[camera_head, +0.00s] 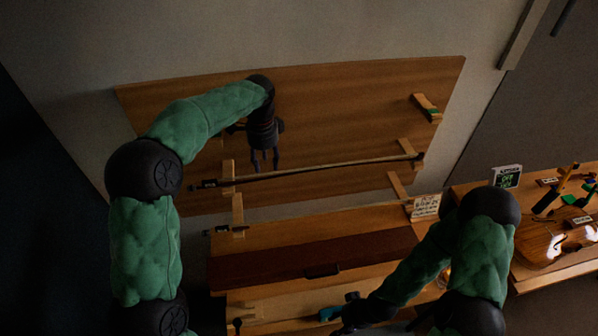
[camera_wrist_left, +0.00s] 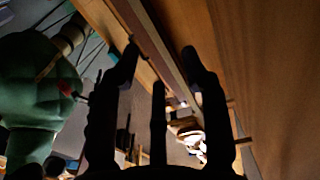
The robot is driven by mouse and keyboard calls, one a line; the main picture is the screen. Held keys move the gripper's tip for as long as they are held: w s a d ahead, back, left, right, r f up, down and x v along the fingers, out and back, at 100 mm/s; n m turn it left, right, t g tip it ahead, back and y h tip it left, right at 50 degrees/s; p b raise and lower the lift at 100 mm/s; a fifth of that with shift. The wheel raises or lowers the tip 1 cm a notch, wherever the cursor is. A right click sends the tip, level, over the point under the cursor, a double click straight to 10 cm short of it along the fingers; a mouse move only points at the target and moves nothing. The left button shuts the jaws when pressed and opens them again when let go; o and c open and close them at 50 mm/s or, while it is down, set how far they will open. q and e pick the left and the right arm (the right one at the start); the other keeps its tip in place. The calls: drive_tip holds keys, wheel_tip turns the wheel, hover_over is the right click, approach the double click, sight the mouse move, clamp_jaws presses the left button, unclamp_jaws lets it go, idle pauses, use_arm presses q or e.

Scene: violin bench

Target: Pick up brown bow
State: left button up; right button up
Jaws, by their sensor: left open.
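A long brown bow (camera_head: 320,167) lies across wooden pegs on the upright wooden board, its dark frog end at the left. My left gripper (camera_head: 265,165) points down just above the bow's left part, its fingers apart. In the left wrist view the left gripper (camera_wrist_left: 160,60) is open, and a long brown strip, seemingly the bow (camera_wrist_left: 163,45), runs between the fingertips; whether they touch it I cannot tell. A second, thinner bow (camera_head: 300,217) rests on lower pegs. My right gripper (camera_head: 350,312) is low at the front by a blue object (camera_head: 330,313); its fingers are unclear.
The wooden board (camera_head: 340,100) stands behind the bows, mostly bare above them. A dark reddish-brown case or panel (camera_head: 310,258) lies below. A small sign (camera_head: 425,206) is by the lower bow's right end. A violin (camera_head: 545,243) lies on a bench at the right.

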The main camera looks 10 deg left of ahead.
sight(267, 175)
use_arm(q)
drive_tip(key=shift+w+f, duration=0.15)
drive_tip(key=shift+f, duration=0.45)
drive_tip(key=f, duration=0.2)
drive_tip(key=f+p, duration=0.1)
drive_tip(key=f, duration=0.1)
drive_tip(key=shift+s, duration=0.4)
drive_tip(key=shift+w+f, duration=0.15)
drive_tip(key=shift+f, duration=0.25)
drive_tip(key=shift+c, duration=0.3)
clamp_jaws()
